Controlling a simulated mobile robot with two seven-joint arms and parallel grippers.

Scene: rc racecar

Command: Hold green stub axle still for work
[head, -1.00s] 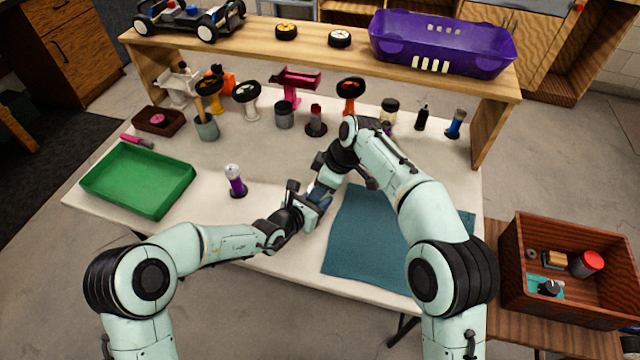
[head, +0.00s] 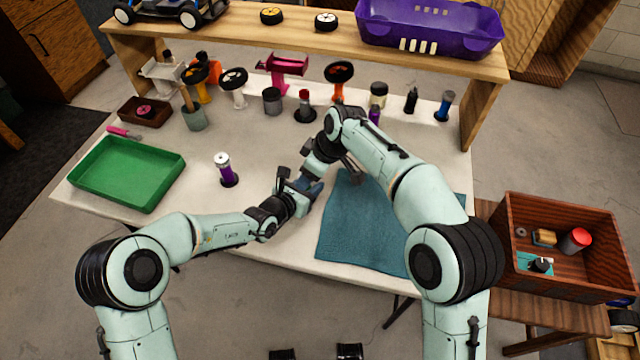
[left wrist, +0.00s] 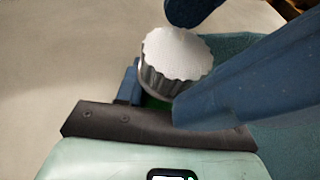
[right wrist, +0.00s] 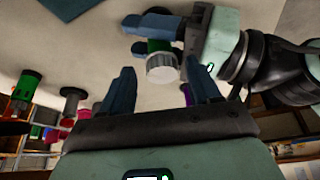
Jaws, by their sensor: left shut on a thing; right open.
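The stub axle, a green body with a ribbed silver-white cap, shows in the right wrist view (right wrist: 159,47) between the blue fingers of my left gripper (right wrist: 152,33). In the left wrist view its cap (left wrist: 175,55) stands between the fingers, with a sliver of green below. My left gripper is shut on it above the table, near the teal mat. My right gripper (right wrist: 160,88) is open. Its fingers are spread, and the axle's cap shows in the gap beyond them; I cannot tell the distance. In the head view the two grippers meet closely and hide the axle.
The teal mat (head: 350,225) lies to the right of the grippers. Several tools and jars line the back under a wooden shelf (head: 235,38). A brown crate (head: 580,285) stands at right.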

